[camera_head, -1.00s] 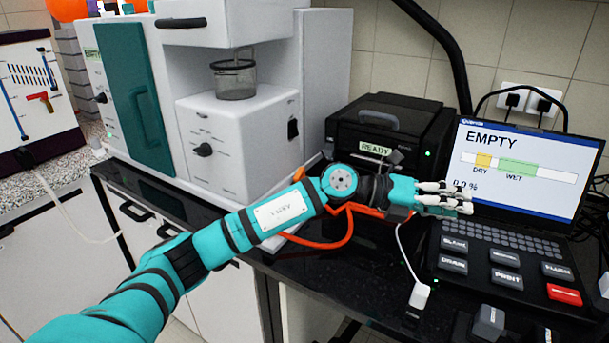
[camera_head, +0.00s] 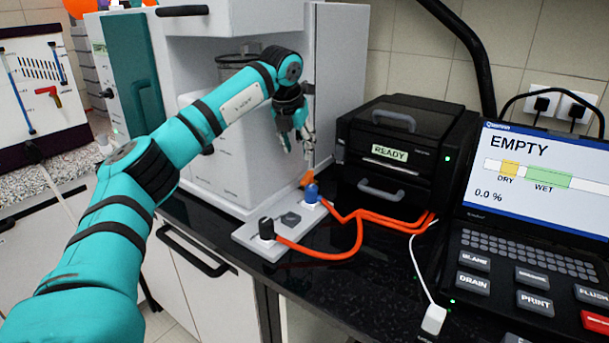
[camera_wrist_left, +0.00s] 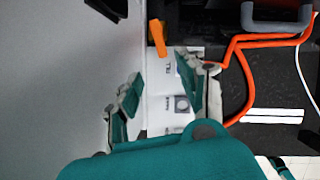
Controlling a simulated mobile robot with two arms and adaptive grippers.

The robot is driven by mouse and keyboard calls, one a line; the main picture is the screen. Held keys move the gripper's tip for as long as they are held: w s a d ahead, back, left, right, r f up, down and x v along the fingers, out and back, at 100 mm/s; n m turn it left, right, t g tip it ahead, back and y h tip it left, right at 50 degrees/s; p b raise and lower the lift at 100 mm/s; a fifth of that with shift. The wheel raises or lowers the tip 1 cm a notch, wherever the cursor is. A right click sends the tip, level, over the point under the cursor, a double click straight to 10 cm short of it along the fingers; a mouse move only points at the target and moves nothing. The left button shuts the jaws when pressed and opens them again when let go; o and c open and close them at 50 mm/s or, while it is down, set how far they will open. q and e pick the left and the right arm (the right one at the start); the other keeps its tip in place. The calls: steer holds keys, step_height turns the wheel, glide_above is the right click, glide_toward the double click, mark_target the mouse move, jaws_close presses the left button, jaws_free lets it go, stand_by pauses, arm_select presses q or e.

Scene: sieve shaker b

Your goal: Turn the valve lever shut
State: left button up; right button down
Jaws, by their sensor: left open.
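An orange lever (camera_head: 306,179), which I take to be the valve lever, stands at the back end of a pale block (camera_head: 252,240) on the black counter. A blue fitting (camera_head: 312,193) sits in front of it. In the left wrist view the orange lever (camera_wrist_left: 158,37) lies ahead of the spread fingers, apart from them. My left gripper (camera_head: 298,150) hangs pointing down just above the lever, open and empty; its parted fingers also show in the left wrist view (camera_wrist_left: 162,88).
Orange hoses (camera_head: 357,230) run from the block to a black unit (camera_head: 395,150) marked READY. A white machine (camera_head: 335,90) stands close behind my left arm. A screen (camera_head: 535,180) reads EMPTY.

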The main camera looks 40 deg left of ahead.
mark_target(305, 178)
arm_select(q)
steer(key=x, duration=1.1)
steer(key=shift+w+f+p, duration=0.2)
steer(key=shift+p, duration=0.2)
steer(key=shift+c, duration=0.5)
jaws_close()
